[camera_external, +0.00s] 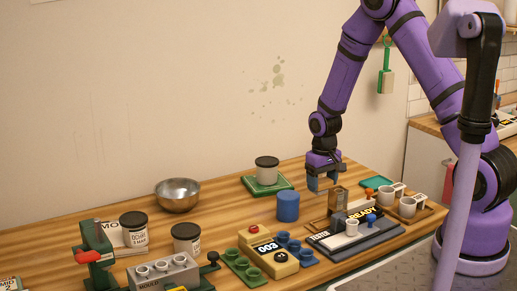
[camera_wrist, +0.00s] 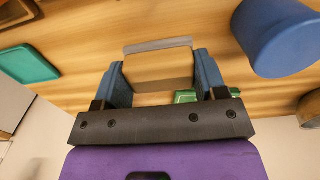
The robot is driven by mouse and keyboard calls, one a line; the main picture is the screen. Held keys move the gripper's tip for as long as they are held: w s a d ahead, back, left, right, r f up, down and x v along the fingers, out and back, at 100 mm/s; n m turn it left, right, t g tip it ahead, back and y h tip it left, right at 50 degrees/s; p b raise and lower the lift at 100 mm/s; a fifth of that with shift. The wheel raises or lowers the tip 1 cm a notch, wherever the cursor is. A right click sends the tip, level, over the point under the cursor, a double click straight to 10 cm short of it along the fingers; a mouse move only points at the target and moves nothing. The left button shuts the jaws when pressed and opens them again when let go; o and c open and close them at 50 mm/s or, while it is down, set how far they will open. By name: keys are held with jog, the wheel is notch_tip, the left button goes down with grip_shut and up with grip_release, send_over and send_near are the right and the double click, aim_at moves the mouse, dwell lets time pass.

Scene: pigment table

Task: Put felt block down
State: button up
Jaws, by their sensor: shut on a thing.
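The felt block (camera_wrist: 158,69) is tan with a grey layer along its far edge. In the wrist view it sits between the two blue fingers of my gripper (camera_wrist: 162,80), which is shut on it. Bare wooden tabletop shows around it. In the external view my gripper (camera_external: 322,183) points down over the back right part of the table (camera_external: 225,215), to the right of the blue cylinder. I cannot clearly make out the felt block there, nor tell whether it touches the table.
A blue cylinder (camera_external: 288,206) stands close by, also in the wrist view (camera_wrist: 272,38). A brown upright box (camera_external: 338,198) and the tester (camera_external: 358,240) are in front. A green tray (camera_external: 267,185) with a jar is behind left; a teal mat (camera_external: 377,182) lies to the right.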

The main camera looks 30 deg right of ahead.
aim_at(321, 207)
jog(key=shift+f, duration=2.5)
jog(key=shift+f, duration=0.1)
jog(key=o, duration=0.9)
jog(key=shift+o, duration=0.2)
notch_tip(321, 207, up, 12)
jog(key=shift+r, duration=0.2)
